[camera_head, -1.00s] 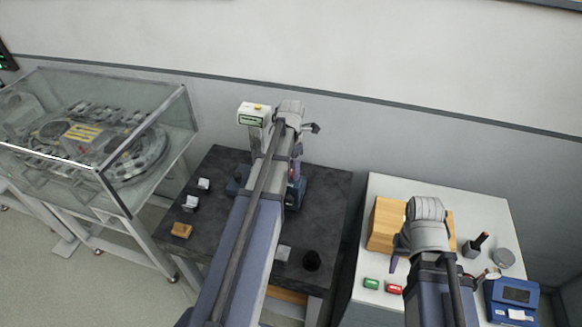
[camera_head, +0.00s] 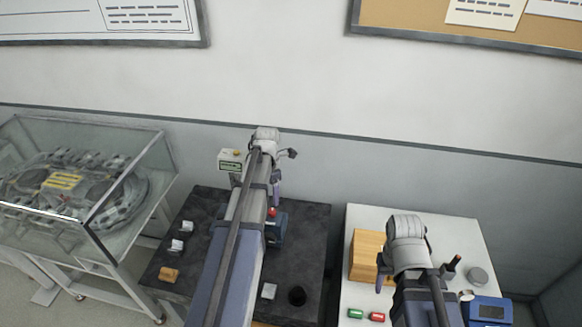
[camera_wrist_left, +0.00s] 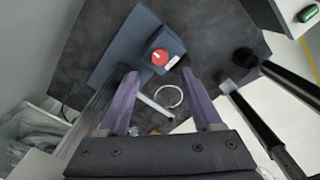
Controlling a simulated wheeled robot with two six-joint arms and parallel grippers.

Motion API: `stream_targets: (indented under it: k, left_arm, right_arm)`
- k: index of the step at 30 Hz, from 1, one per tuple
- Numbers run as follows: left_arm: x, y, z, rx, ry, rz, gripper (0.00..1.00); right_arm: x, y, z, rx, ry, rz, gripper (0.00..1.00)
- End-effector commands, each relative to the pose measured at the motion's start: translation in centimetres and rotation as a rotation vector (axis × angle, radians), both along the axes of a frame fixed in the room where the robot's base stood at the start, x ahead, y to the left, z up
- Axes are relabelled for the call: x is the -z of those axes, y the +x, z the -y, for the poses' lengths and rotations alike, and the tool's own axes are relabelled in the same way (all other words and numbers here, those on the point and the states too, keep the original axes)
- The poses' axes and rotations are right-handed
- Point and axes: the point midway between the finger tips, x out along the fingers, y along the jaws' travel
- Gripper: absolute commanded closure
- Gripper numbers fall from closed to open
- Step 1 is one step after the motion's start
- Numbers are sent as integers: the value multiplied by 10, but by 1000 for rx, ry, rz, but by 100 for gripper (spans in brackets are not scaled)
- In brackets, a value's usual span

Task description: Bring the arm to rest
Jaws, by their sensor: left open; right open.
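My left arm reaches forward over the dark table (camera_head: 310,225) in the head view. My left gripper (camera_head: 278,188) is mostly hidden behind its own wrist there, with one purple finger showing. In the left wrist view, my left gripper (camera_wrist_left: 165,103) is open, its two purple fingers apart. A metal ring (camera_wrist_left: 170,97) on the table shows between the fingers, with a pale rod beside it. My right arm is bent over the white table, and my right gripper (camera_head: 380,283) points down, mostly hidden by its wrist.
A blue device with a red button (camera_wrist_left: 160,57) stands close to the left gripper. A white box (camera_head: 230,161) is behind it. On the white table (camera_head: 362,220) are a wooden block (camera_head: 365,256) and a blue instrument (camera_head: 489,311). A glass case (camera_head: 85,185) stands left.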

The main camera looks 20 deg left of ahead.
Motion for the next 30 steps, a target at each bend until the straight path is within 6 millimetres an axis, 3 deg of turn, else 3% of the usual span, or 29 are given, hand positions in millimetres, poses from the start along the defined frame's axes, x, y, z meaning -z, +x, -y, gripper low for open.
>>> stream_targets:
  k: [5, 8, 10, 21, 30]
  left_arm:
    - [1, -1, 3, 16, 1, -1, 34]
    - [8, -5, 21, 129, 3, -4, 34]
    - [16, -10, 43, 288, 5, -9, 34]
    - [63, -69, 187, 1502, 17, -61, 34]
    - [95, -134, 267, 2440, 4, -121, 34]
  right_arm:
    - [1, 0, 0, 0, 0, 0, 50]
    - [8, 0, 0, -1, 0, 0, 50]
    - [16, 0, 0, -1, 0, 0, 50]
    - [63, 0, 0, -7, -2, 0, 50]
    - [96, 0, 0, -12, -3, 0, 50]
